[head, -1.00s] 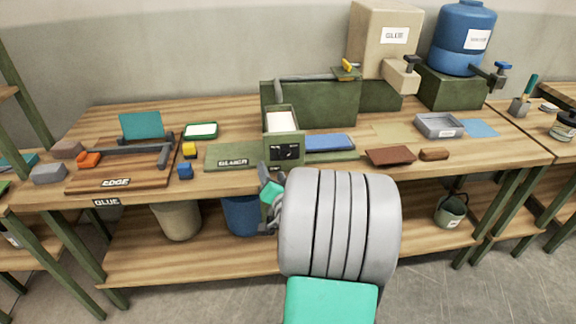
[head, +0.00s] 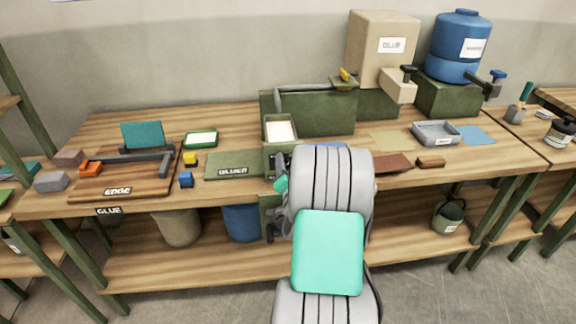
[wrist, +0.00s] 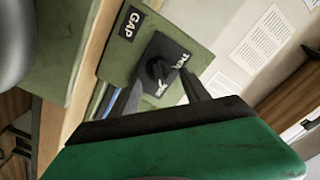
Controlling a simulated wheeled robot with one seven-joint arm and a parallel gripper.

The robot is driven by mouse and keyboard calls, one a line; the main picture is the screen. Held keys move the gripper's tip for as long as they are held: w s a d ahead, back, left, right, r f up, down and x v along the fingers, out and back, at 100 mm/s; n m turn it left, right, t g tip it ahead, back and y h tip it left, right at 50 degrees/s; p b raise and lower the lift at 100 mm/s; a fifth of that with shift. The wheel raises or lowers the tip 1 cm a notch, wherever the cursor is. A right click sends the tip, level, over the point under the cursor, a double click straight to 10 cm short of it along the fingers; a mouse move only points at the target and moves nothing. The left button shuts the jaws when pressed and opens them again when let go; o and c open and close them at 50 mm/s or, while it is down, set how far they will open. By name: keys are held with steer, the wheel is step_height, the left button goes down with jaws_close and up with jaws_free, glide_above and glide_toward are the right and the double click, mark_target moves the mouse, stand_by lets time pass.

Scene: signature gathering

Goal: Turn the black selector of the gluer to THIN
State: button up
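The gluer is a dark green machine on the bench, with a tray of white material (head: 280,131) and a base plate marked GLUER (head: 232,170). In the wrist view its front panel (wrist: 118,55) carries a GAP label and a black plate with the black selector (wrist: 156,70). Small white lettering sits beside the selector, too slanted to read surely. My gripper (wrist: 162,84) is open, its two grey fingers pointing at the plate, one on either side of the selector. I cannot tell whether they touch it. In the head view my arm largely hides the selector and gripper.
A beige GLUE container (head: 370,50) and a blue drum (head: 458,45) stand behind on the right. A grey tray (head: 436,132) is at right.

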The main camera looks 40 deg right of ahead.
jaws_close()
stand_by(0.4)
steer(key=shift+n+b, duration=0.4)
steer(key=shift+b, duration=0.2)
steer(key=n+b, duration=0.3)
steer(key=b, duration=0.2)
steer(key=shift+w+a+f+n, duration=0.1)
steer(key=shift+a+f+n, duration=0.1)
steer(key=shift+n, duration=0.2)
steer(key=n+b, duration=0.2)
steer(key=b, duration=0.1)
steer(key=n+b, duration=0.2)
steer(key=b, duration=0.2)
steer(key=shift+w+a+n, duration=0.15)
steer(key=shift+a+n, duration=0.05)
steer(key=shift+n, duration=0.1)
steer(key=n+b, duration=0.2)
steer(key=b, duration=0.2)
steer(key=n+b, duration=0.3)
steer(key=shift+w+a+f+b, duration=0.1)
steer(key=shift+w+a+b, duration=0.1)
steer(key=shift+b, duration=0.15)
steer(key=n+b, duration=0.2)
steer(key=b, duration=0.1)
steer(key=shift+a+n, duration=0.1)
steer(key=shift+n, duration=0.3)
steer(key=shift+n+b, duration=0.4)
steer(key=shift+b, duration=0.05)
steer(key=shift+r, duration=0.3)
